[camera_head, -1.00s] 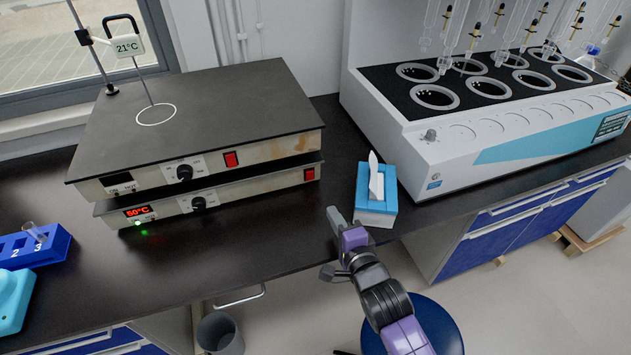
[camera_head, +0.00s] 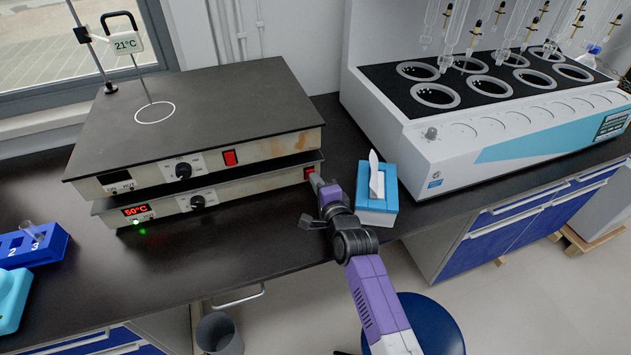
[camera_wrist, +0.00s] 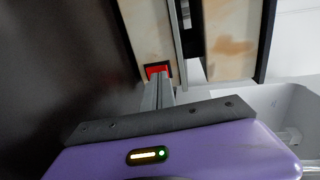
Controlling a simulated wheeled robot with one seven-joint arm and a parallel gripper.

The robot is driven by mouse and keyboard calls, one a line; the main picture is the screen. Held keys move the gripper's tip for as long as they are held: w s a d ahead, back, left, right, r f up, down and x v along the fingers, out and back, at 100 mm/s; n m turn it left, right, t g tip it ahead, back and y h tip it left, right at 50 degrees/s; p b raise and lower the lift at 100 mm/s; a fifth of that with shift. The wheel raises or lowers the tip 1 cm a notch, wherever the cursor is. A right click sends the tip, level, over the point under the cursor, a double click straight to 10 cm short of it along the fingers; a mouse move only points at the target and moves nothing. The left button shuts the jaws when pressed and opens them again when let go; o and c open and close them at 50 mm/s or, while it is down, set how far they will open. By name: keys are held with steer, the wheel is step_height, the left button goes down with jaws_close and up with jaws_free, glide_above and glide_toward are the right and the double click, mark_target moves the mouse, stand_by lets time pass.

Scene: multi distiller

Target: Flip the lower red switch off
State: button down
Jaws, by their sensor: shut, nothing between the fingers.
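The lower red switch (camera_head: 309,173) is at the right end of the front panel of the lower hotplate (camera_head: 255,187). In the wrist view the switch (camera_wrist: 157,70) shows just past my fingertips, partly covered by them. My gripper (camera_head: 317,180) is shut and empty, with its tips at or very near the switch; I cannot tell whether they touch it. The lower hotplate's display (camera_head: 135,211) reads 50°C in red, with a green light below it. The upper hotplate (camera_head: 190,115) is stacked on top and has its own red switch (camera_head: 230,158).
A blue tissue box (camera_head: 376,208) stands just right of my gripper. A large white multi-place distiller (camera_head: 450,150) is further right. A blue tube rack (camera_head: 50,245) is at the far left. The dark bench in front of the hotplates is clear.

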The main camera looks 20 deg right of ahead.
steer(key=shift+w, duration=0.3)
steer(key=shift+w+r+p, duration=0.3)
steer(key=shift+w+r, duration=0.1)
steer(key=shift+s+f, duration=0.1)
steer(key=shift+f, duration=0.15)
steer(key=shift+s, duration=0.1)
